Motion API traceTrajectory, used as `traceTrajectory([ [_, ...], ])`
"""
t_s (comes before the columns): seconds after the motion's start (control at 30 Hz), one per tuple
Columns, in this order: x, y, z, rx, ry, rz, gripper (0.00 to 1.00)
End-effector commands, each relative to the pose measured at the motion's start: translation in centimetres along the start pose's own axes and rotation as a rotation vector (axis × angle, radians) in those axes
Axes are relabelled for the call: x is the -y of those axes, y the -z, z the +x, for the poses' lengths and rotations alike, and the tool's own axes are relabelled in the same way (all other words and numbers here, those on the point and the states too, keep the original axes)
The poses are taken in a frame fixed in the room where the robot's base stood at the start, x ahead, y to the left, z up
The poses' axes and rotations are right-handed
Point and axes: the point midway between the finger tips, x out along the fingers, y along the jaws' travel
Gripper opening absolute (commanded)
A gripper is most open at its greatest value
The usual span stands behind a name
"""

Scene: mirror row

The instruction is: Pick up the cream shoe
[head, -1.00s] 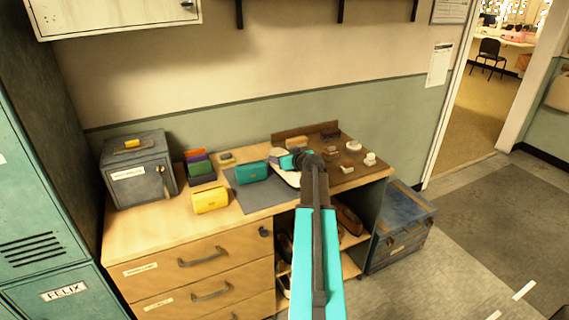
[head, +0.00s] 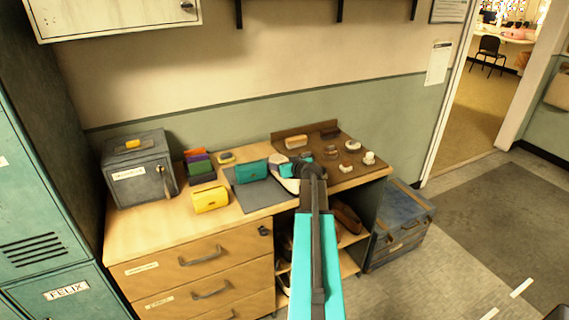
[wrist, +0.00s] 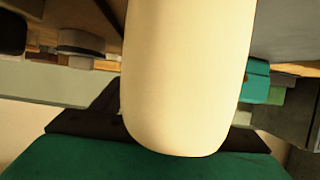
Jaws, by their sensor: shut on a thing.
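The cream shoe (head: 282,174) shows in the head view above the right edge of the grey mat, partly hidden by my gripper. Its smooth cream surface (wrist: 188,75) fills the middle of the wrist view. My gripper (head: 297,168) is shut on it, and my arm comes up from the bottom of the picture. The shoe looks tilted. I cannot tell how far it is above the counter. My jaws' grip point is mostly hidden behind my wrist in the head view.
A teal bag (head: 252,170) stands close left of the shoe, on the grey mat (head: 258,196). A yellow bag (head: 211,199) is further left. Several small items lie on the brown mat (head: 335,177) at right. A grey safe (head: 137,172) stands at the left end.

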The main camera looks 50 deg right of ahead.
Motion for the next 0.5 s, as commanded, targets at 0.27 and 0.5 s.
traceTrajectory([
  [0.27,0.04,-0.11,0.06,0.0,0.001,0.0,0.75],
  [0.5,0.05,-0.08,0.05,0.0,0.001,0.0,0.75],
])
